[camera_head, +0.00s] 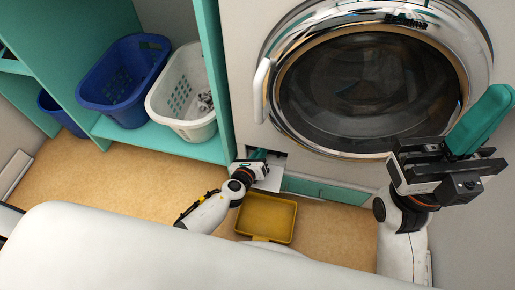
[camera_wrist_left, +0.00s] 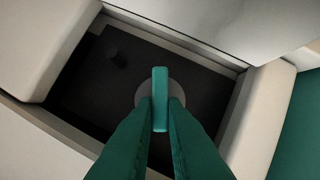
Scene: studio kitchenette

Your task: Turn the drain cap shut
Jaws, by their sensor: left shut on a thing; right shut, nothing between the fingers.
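The drain cap (camera_wrist_left: 143,98) is a round grey disc with an upright teal grip bar (camera_wrist_left: 160,90), in a dark recess low on the washing machine. In the left wrist view my left gripper (camera_wrist_left: 160,112) has its two teal fingers shut on the grip bar, one on each side. The fingers cover part of the disc. In the head view my left gripper (camera_head: 262,156) reaches into the opening at the machine's lower left, and the cap is hidden there. My right gripper (camera_head: 482,120) is shut and empty, raised in front of the machine's right side.
A yellow tray (camera_head: 246,229) lies on the floor below the opening. The recess walls are close around my left fingers. A blue basket (camera_head: 112,84) and a white basket (camera_head: 165,117) stand on the teal shelf at left.

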